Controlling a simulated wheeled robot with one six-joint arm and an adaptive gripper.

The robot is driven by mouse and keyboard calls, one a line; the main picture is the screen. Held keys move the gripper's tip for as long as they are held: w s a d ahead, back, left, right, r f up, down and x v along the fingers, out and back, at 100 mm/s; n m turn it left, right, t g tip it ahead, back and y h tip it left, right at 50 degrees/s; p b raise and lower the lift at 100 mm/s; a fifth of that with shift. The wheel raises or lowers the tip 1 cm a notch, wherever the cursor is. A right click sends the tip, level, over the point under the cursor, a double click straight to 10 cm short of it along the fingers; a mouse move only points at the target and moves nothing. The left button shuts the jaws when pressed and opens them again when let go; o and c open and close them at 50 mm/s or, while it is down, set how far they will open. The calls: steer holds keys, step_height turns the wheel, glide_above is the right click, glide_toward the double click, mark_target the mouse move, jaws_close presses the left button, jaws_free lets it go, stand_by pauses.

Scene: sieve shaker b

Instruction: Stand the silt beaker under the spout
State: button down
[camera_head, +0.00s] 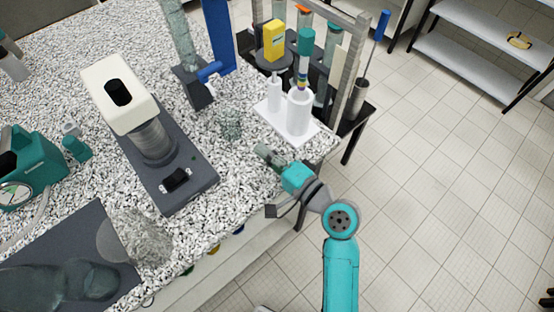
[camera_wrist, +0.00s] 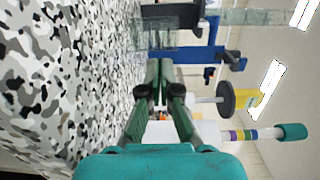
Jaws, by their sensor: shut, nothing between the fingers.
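A small clear glass beaker (camera_head: 231,124) stands on the speckled bench, in front of the column stand; I take it to be the silt beaker, but no label can be read. It also shows in the wrist view (camera_wrist: 155,36), beyond my fingertips. The blue spout or valve (camera_head: 209,71) sticks out low on the clear column (camera_head: 180,35), above its dark base. The beaker is apart from the spout, nearer the bench's front edge. My gripper (camera_head: 264,151) is shut and empty, low over the bench near its right corner; its green fingers (camera_wrist: 159,72) point towards the column stand.
A larger glass vessel (camera_head: 147,240) is at the front. A rack (camera_head: 349,75) stands behind the corner.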

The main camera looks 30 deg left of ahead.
mark_target(237, 129)
steer(key=x, duration=0.7)
steer(key=shift+w, duration=0.1)
steer(key=x, duration=0.4)
stand_by(0.5)
